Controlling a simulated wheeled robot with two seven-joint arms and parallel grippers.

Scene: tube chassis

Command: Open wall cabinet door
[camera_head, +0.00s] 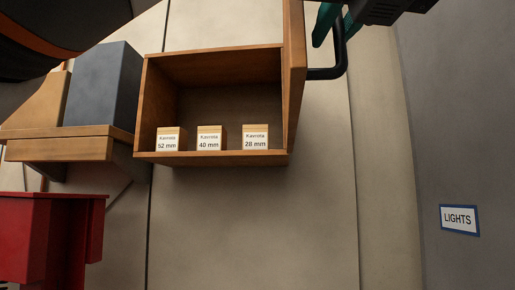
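The wooden wall cabinet (212,158) is open in the upper middle of the head view. Its door (294,75) stands swung out at the right side, seen nearly edge-on. The black bar handle (326,73) sits on the door's outer face. One finger shows on each side of the bar. The top of the gripper is cut off, and I cannot tell whether the fingers press on the bar. My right gripper is not in view.
Three labelled blocks, 52 mm (168,140), 40 mm (210,139) and 28 mm (256,138), stand inside the cabinet. A wooden shelf (62,149) bears a dark grey box (103,85) at left. A red container (45,235) stands below. A LIGHTS sign (459,219) is on the right wall.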

